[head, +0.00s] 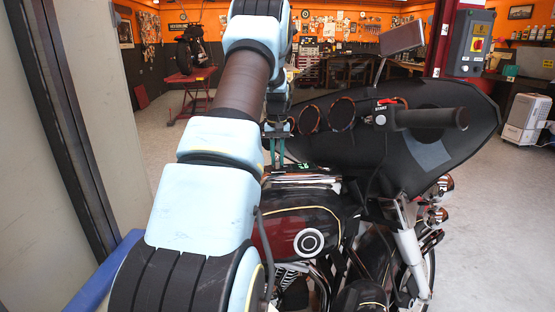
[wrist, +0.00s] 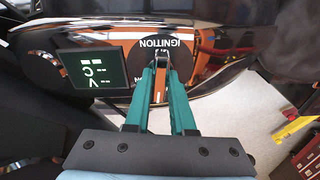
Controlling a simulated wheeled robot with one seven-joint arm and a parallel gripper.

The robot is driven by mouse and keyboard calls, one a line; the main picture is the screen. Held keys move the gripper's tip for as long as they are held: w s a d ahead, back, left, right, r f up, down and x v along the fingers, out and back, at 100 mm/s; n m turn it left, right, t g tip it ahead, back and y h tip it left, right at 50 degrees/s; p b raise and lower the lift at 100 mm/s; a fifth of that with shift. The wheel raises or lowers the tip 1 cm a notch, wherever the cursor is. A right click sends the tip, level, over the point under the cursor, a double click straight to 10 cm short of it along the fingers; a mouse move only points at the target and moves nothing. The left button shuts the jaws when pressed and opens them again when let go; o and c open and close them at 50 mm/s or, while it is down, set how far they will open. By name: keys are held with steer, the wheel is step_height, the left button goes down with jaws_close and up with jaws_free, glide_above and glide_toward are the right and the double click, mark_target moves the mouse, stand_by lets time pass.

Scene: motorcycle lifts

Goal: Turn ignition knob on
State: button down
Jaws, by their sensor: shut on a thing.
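The fingertips cover part of the knob and the lower part of the plate's markings. In the head view my gripper (head: 275,158) points down at the dashboard above the red tank (head: 283,236); the knob itself is hidden there.
A small lit display (wrist: 92,71) sits left of the ignition plate. The black fairing and handlebar grip (head: 440,117) stand right of my arm, with a mirror (head: 401,38) above. A red lift (head: 190,80) stands far back.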

steer(key=m, duration=0.5)
steer(key=shift+a, duration=0.1)
steer(key=m+h, duration=0.1)
steer(key=m, duration=0.4)
steer(key=shift+m, duration=0.4)
steer(key=c, duration=0.8)
jaws_free()
steer(key=shift+o, duration=0.2)
step_height(320, 180, up, 11)
steer(key=a+b, duration=0.1)
steer(key=b, duration=0.2)
steer(key=shift+w, duration=0.25)
steer(key=shift+f, duration=0.1)
